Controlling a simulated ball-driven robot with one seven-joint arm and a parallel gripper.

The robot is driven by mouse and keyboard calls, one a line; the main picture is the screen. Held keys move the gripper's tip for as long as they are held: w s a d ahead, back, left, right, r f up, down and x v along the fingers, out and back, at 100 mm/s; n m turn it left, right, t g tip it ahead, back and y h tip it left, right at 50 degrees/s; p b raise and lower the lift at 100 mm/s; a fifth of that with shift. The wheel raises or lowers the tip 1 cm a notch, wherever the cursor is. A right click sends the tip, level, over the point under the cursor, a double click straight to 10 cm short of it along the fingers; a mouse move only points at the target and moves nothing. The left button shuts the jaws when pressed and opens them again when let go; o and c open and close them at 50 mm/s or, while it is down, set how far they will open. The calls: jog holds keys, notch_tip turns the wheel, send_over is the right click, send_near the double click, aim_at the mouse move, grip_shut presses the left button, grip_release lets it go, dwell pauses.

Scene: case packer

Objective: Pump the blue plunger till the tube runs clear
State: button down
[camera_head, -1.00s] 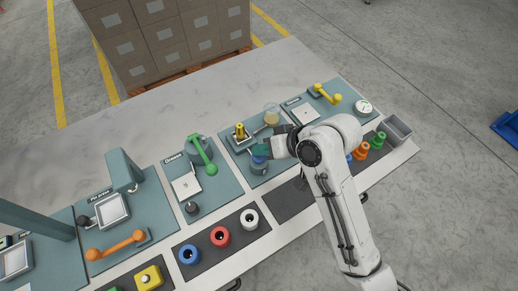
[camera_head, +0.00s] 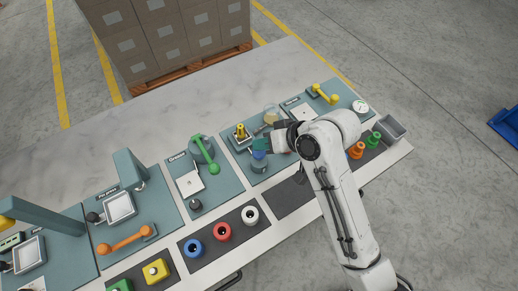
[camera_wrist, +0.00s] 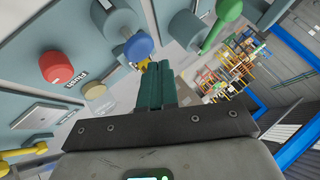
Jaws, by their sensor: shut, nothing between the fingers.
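The blue plunger knob (camera_wrist: 138,46) sits on a grey cylinder (camera_wrist: 117,20) in the wrist view. In the head view the pump (camera_head: 259,164) stands on a teal plate, its top partly covered by my fingers. My gripper (camera_wrist: 159,66) is shut and empty, its teal fingertips close beside the blue knob; I cannot tell whether they touch. My gripper also shows over the pump in the head view (camera_head: 263,146). The clear tube (camera_head: 271,112) behind it holds something yellowish, and shows in the wrist view too (camera_wrist: 97,92).
A yellow fitting (camera_head: 241,132) stands left of the tube. A green lever (camera_head: 206,153) is on the plate to the left, and a yellow lever (camera_head: 323,94) and gauge (camera_head: 361,106) to the right. Blue, red and white rings (camera_head: 222,231) lie in front. The back of the table is clear.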

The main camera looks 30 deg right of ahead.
aim_at(263, 153)
jog(key=shift+r+p, duration=1.35)
jog(key=shift+r, duration=0.25)
jog(key=shift+r+b, duration=0.3)
jog(key=shift+r, duration=0.65)
